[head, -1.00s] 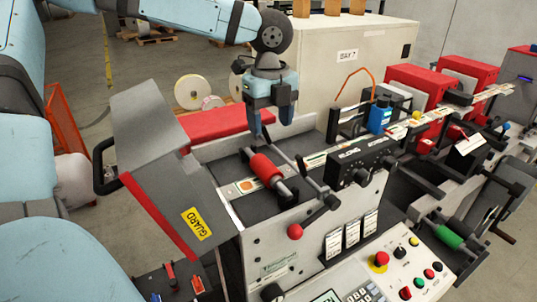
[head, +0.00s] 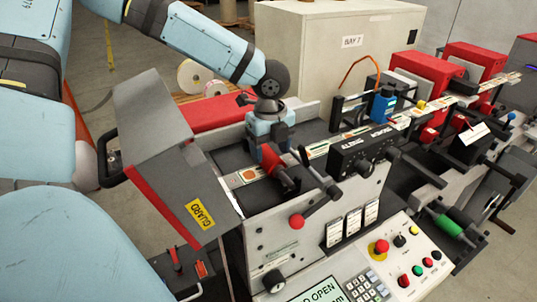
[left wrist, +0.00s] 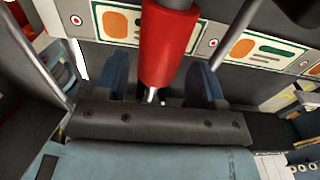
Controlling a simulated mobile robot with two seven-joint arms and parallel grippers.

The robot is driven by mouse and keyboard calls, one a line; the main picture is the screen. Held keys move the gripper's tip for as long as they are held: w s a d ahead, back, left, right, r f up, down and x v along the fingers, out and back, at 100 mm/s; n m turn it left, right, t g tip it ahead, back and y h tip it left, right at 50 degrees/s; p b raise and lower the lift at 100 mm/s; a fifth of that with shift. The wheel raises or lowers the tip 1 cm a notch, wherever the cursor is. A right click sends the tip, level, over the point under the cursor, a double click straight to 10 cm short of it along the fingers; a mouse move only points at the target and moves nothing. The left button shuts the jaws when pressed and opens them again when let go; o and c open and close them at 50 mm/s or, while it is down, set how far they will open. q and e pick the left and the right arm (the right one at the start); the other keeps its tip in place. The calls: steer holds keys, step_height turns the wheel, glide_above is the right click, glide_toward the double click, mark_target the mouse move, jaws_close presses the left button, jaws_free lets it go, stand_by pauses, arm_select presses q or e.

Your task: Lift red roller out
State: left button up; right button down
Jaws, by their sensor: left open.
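The red roller (head: 273,160) lies in the machine bay beside the raised guard, over the label web. In the left wrist view the red roller (left wrist: 169,48) runs from the top edge down between the fingers. My left gripper (head: 268,148) is over the roller, and its fingers hide part of it. In the left wrist view my left gripper (left wrist: 167,85) is open, one blue finger on each side of the roller, with a gap showing on both sides. My right gripper is not in view.
The grey guard (head: 150,130) stands raised at the left. The black printed unit (head: 365,150) and blue bottle (head: 383,104) stand to the right. The control panel (head: 400,262) is at the front right.

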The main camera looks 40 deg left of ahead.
arm_select(q)
step_height(320, 180, down, 2)
steer(key=shift+w+a+f, duration=0.1)
steer(key=shift+a+f, duration=0.05)
steer(key=shift+f, duration=0.3)
steer(key=shift+r, duration=0.1)
steer(key=shift+c, duration=0.8)
steer(key=c, duration=0.8)
steer(key=shift+o, duration=0.2)
steer(key=shift+r, duration=0.15)
